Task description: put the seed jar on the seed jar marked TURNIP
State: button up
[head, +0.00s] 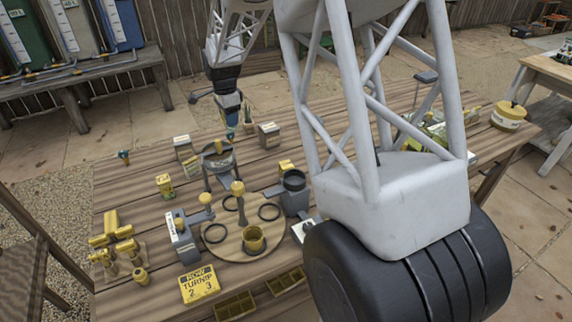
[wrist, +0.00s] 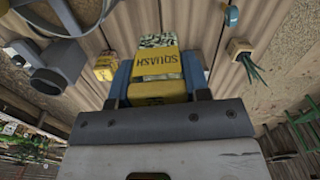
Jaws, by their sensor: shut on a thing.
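My gripper (head: 232,128) is above the far part of the plank table. Its blue fingers are shut on a yellow seed jar marked SQUASH (wrist: 157,75), with speckled seeds showing at its far end in the wrist view. In the head view the held jar is mostly hidden by the fingers. A similar jar (wrist: 105,66) shows beside the held one in the wrist view. The only TURNIP I can read is on a yellow row card (head: 199,284).
A round wooden board (head: 225,245) with black rings and a grey cup (head: 294,190) crowd the middle. Yellow-handled tools (head: 118,250) are at left.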

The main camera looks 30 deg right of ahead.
jog(key=s+d+r, duration=0.1)
jog(key=s+d, duration=1.1)
jog(key=s, duration=0.3)
jog(key=shift+d+r, duration=0.3)
jog(key=shift+r, duration=0.1)
jog(key=shift+s+f, duration=0.1)
send_over(286, 164)
jog(key=shift+f, duration=3)
jog(key=shift+f, duration=1.9)
jog(key=shift+f, duration=0.15)
jog(key=o, duration=1)
jog(key=shift+c, duration=0.2)
